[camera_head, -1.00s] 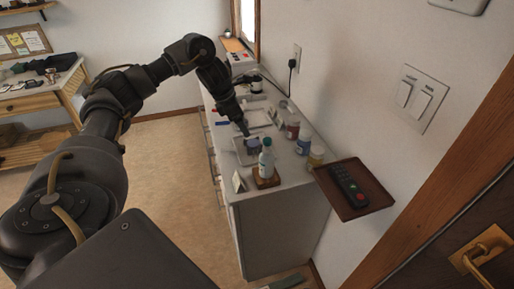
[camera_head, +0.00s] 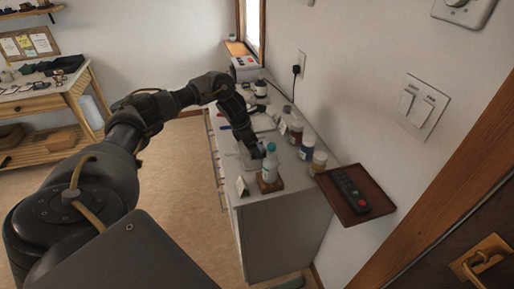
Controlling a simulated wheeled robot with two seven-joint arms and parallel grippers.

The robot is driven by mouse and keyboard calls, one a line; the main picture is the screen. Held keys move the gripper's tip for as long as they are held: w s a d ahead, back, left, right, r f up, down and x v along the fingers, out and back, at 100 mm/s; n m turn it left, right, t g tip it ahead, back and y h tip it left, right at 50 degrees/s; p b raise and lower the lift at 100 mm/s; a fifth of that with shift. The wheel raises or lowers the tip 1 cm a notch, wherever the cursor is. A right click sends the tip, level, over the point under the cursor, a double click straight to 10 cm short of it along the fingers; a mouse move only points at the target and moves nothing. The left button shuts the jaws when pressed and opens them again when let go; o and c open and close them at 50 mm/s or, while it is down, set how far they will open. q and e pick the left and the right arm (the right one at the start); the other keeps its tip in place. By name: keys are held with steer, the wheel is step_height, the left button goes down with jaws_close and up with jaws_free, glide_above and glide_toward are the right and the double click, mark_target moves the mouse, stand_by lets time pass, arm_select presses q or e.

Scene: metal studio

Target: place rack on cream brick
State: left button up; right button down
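My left arm reaches in from the left over the white counter (camera_head: 262,215). I cannot pick out the rack or the cream brick with certainty; either may be hidden behind the gripper or the bottle. My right gripper is not in view.
Several jars (camera_head: 307,146) line the wall side. A brown tray (camera_head: 332,196) with a black remote (camera_head: 350,190) juts out at the right. A wooden bench (camera_head: 45,108) stands far left.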

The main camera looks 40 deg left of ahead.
arm_select(q)
steer(key=shift+w+d+f, duration=0.15)
steer(key=shift+f, duration=0.4)
steer(key=c, duration=1.1)
steer(key=shift+r, duration=0.1)
steer(key=shift+c, duration=0.2)
steer(key=shift+r, duration=0.35)
steer(key=r, duration=0.1)
steer(key=r+b, duration=0.1)
steer(key=shift+s+r, duration=0.2)
steer(key=shift+r, duration=0.2)
steer(key=s+d+r, duration=0.2)
steer(key=s+r, duration=0.7)
steer(key=s, duration=0.4)
steer(key=shift+s+d+r, duration=0.2)
steer(key=shift+s, duration=0.05)
